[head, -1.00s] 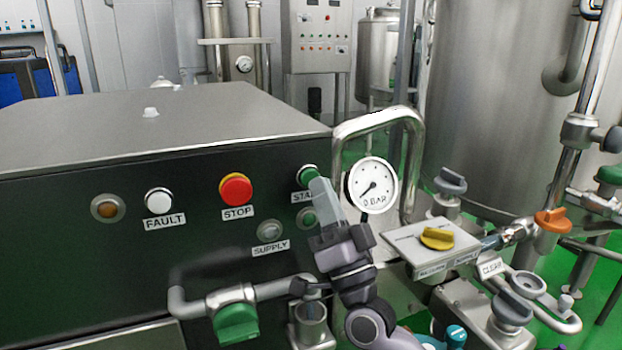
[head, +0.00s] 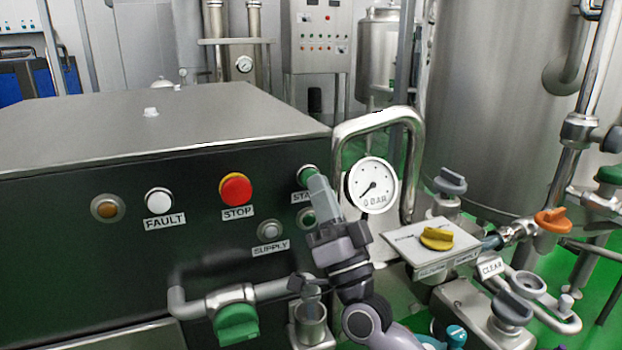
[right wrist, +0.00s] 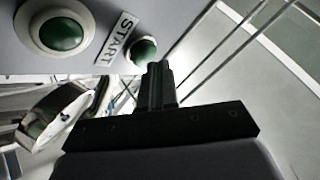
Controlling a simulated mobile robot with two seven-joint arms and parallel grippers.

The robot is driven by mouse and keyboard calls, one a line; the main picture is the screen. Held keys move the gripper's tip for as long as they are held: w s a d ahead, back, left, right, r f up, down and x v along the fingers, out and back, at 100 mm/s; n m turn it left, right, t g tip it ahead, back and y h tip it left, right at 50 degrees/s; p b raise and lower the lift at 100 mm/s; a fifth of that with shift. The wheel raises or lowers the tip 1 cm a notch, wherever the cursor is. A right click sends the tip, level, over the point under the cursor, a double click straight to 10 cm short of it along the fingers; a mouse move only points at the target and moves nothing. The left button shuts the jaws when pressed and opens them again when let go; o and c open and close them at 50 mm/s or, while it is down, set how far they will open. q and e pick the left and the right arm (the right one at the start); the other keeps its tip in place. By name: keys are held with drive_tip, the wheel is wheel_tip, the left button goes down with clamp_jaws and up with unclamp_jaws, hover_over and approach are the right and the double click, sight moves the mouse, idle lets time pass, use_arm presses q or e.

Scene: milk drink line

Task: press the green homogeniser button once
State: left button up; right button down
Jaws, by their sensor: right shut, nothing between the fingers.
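The green START button (head: 306,172) is on the dark front panel of the machine, above its START label (head: 301,197). My right gripper (head: 317,184) is shut and empty, its fingertips at the button's lower right and covering part of it and the label. In the right wrist view the green button (right wrist: 142,49) shows right by the shut fingertips (right wrist: 158,70). I cannot tell whether they touch. A second green round fitting (right wrist: 62,33) lies across the label, larger in that view. My left gripper is not in view.
The red STOP button (head: 235,189), white FAULT lamp (head: 158,201) and SUPPLY lamp (head: 269,230) are to the left on the panel. The pressure gauge (head: 371,185) and a bent steel pipe (head: 380,121) stand close right of my fingers. A green valve handle (head: 236,324) is below.

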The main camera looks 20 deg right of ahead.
drive_tip(key=shift+w, duration=0.45)
idle(0.4)
drive_tip(key=shift+s, duration=0.1)
drive_tip(key=shift+s+p, duration=0.3)
drive_tip(key=shift+s, duration=0.45)
drive_tip(key=s+p, duration=0.1)
drive_tip(key=s, duration=0.4)
drive_tip(key=shift+a+p, duration=0.15)
drive_tip(key=shift+p, duration=0.25)
idle(0.4)
